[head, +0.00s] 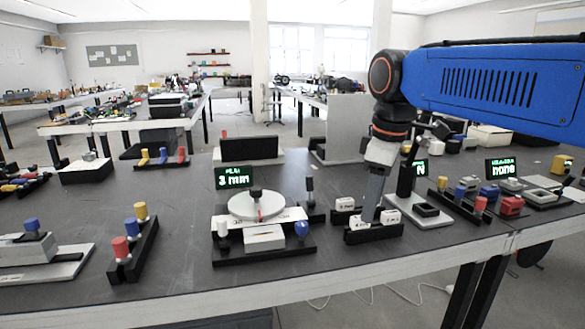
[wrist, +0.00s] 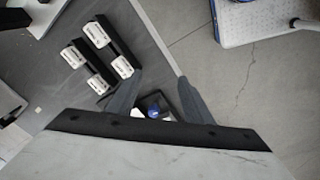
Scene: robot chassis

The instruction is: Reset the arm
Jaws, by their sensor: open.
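My gripper (head: 369,213) hangs at the end of the blue arm, pointing down over the right-centre of the dark table. In the head view its tips overlap the black rack (head: 374,233) of white labelled blocks (head: 359,221); I cannot tell from this view whether they touch it. In the wrist view my gripper (wrist: 156,88) has its two grey fingers apart with nothing held between them. A small blue-topped thing (wrist: 153,108) shows in the gap between the fingers, below them. White blocks (wrist: 73,55) on black bars lie to the left of the fingers.
A round white dial stand (head: 255,205) with a "3 mm" display (head: 234,177) stands left of my gripper. Coloured pegs in a black rack (head: 462,205) and a "none" display (head: 501,167) stand to the right. The table's front edge (head: 300,290) is close; bare tabletop lies at front centre.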

